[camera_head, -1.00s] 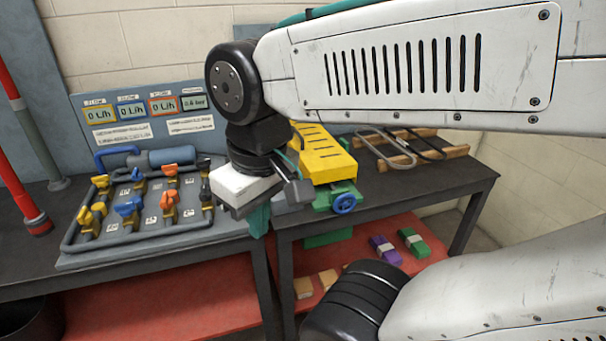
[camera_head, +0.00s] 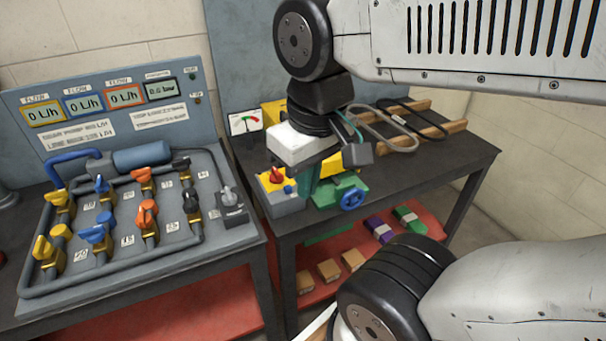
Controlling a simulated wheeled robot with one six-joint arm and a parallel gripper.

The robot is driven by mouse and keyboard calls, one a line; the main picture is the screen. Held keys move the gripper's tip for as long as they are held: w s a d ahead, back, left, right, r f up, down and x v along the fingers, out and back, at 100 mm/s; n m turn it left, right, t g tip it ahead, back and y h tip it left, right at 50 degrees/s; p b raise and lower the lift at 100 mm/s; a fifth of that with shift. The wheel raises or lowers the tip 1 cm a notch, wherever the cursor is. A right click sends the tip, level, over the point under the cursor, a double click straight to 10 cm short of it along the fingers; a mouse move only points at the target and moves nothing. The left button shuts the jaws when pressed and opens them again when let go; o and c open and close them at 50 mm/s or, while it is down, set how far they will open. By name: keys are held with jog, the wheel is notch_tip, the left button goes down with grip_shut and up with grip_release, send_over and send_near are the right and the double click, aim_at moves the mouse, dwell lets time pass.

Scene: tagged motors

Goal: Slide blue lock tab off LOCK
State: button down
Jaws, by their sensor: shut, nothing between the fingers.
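A small grey box (camera_head: 287,205) with a yellow top stands near the front left corner of the right-hand bench. It carries a red knob (camera_head: 276,174) and a small blue tab (camera_head: 290,188) to the right of the knob. No LOCK lettering is legible at this size. The fingertips are partly hard to see.
A green vise with a blue handwheel (camera_head: 352,199) stands right of the box. The valve board (camera_head: 130,225) with several coloured handles fills the left bench. Wooden racks (camera_head: 412,125) lie at the back right; a red shelf (camera_head: 370,262) is below.

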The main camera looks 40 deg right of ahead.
jog(key=m+y, duration=0.3)
jog(key=m, duration=1.3)
send_over(294, 190)
jog(key=s+a, duration=0.2)
jog(key=s, duration=0.2)
notch_tip(294, 190, down, 6)
jog(key=w+d+f+m+y, duration=0.1)
jog(key=w+d+f+m, duration=0.1)
jog(key=d+f+m, duration=0.2)
jog(key=d+m, duration=0.1)
jog(key=d, duration=0.2)
jog(key=shift+w+f, duration=0.3)
jog(key=shift+f, duration=0.05)
jog(key=x, duration=1)
jog(key=shift+s+a, duration=0.1)
